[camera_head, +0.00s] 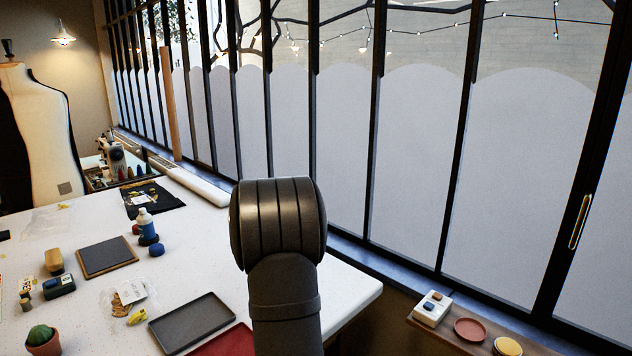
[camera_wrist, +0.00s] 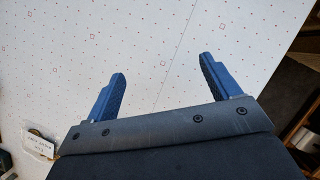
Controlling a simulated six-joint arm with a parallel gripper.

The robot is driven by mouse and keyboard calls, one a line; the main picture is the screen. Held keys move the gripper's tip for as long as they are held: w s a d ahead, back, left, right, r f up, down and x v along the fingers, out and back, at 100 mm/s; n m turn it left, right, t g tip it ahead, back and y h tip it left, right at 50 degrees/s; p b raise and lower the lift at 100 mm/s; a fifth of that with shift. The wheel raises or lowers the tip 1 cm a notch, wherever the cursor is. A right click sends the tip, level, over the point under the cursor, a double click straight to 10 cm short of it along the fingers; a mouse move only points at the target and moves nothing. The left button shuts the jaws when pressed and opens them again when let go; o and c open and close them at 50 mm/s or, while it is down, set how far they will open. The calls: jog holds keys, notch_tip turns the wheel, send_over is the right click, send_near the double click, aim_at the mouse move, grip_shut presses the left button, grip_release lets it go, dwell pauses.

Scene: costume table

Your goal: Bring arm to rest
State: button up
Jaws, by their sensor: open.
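My gripper (camera_wrist: 163,85) shows in the wrist view with its two blue fingers spread apart and nothing between them. It is over the white table top (camera_wrist: 130,30), near the table's edge on the right. In the head view my arm stands up at the middle front, and the gripper itself is hidden there. The white table (camera_head: 205,258) fills the left and centre of that view.
A window wall (camera_head: 420,170) runs behind. A wooden shelf (camera_head: 450,333) is at the right.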

jog(key=d+f+m, duration=0.1)
jog(key=d+m, duration=0.1)
jog(key=d, duration=1.2)
jog(key=shift+w+g+h, duration=0.2)
jog(key=shift+g+h, duration=0.1)
jog(key=shift+h, duration=0.1)
jog(key=o, duration=0.4)
